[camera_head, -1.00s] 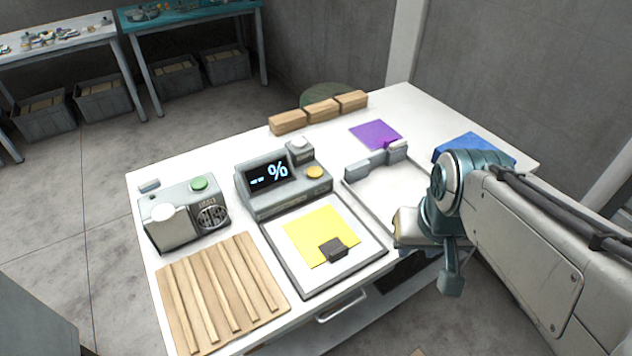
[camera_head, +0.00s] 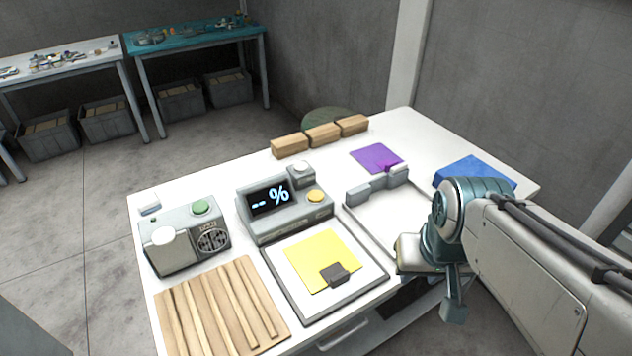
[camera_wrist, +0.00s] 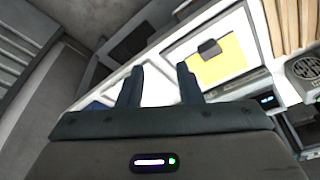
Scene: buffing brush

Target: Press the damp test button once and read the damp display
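The damp display (camera_head: 269,199) is a dark screen on a grey box (camera_head: 290,225) in the middle of the white table. It reads "-- %" in light blue, with no number. A round yellow button (camera_head: 315,196) sits on the box right of the screen. A white round knob or button (camera_head: 301,168) stands on a raised block behind it. I cannot read a label on either. My gripper (camera_wrist: 160,68) is open and empty in the wrist view, fingers apart. My arm is at the table's right front, away from the box; its fingers are not clear in the head view.
A grey device (camera_head: 183,238) with a green button (camera_head: 200,207) and speaker grille stands left. A slatted wooden board (camera_head: 222,310) and a framed tray (camera_head: 366,281) with a yellow sheet (camera_head: 321,258) lie in front. Wooden blocks (camera_head: 323,134) line the back edge.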

